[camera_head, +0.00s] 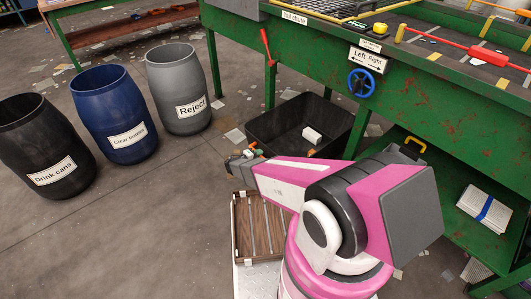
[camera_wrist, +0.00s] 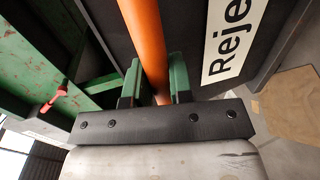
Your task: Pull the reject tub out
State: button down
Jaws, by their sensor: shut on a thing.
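The reject tub (camera_head: 278,123) is a wide black open box on the floor under the green machine's tail chute end. A small white block (camera_head: 312,134) lies in it. In the wrist view the tub's dark wall (camera_wrist: 190,35) carries a white label (camera_wrist: 232,42) of which "Reje" is readable. An orange bar handle (camera_wrist: 143,30) runs along this wall. My gripper (camera_wrist: 155,82) is shut on the handle, with one green finger on each side. In the head view my gripper (camera_head: 240,157) is at the tub's near left side, partly hidden by my arm.
Black (camera_head: 40,140), blue (camera_head: 112,110) and grey (camera_head: 178,85) barrels stand at left; the grey one is also labelled "Reject". A wooden slatted tray (camera_head: 258,228) is close by my arm. The green machine frame (camera_head: 315,65) stands over the tub. Floor between barrels and tub is mostly open.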

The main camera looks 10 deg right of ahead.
jog(key=shift+f+v, duration=0.15)
jog(key=shift+v, duration=0.5)
jog(key=shift+f+v, duration=0.15)
jog(key=shift+v, duration=0.45)
jog(key=shift+a, duration=0.15)
jog(key=c, duration=1)
grip_release()
jog(key=v, duration=1)
jog(key=shift+s+a, duration=0.3)
jog(key=shift+s, duration=0.05)
jog(key=shift+r, duration=0.1)
